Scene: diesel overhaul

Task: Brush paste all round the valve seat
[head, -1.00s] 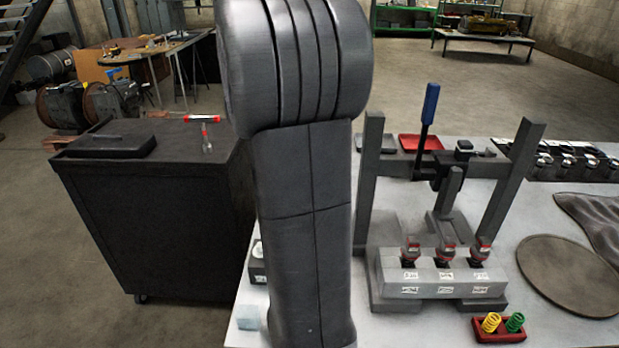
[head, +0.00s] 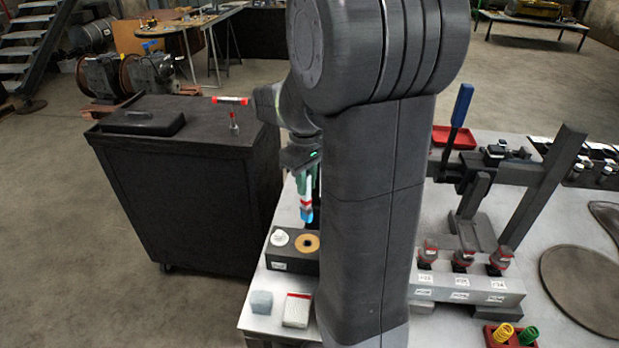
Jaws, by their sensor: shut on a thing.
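My gripper (head: 305,175) is in the head view left of my own arm column, pointing down. It is shut on a slim brush-like tool (head: 306,207) with red, white and blue parts. The tool hangs roughly upright above a black block (head: 292,265) at the bench's left edge. On the block's top are a white round piece (head: 279,238) and a tan ring with a dark centre (head: 307,243). The tool's lower end is close to the tan ring; I cannot tell whether they touch. I cannot clearly make out the valve seat or any paste.
A dark cabinet (head: 190,190) stands left. My arm hides the bench middle.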

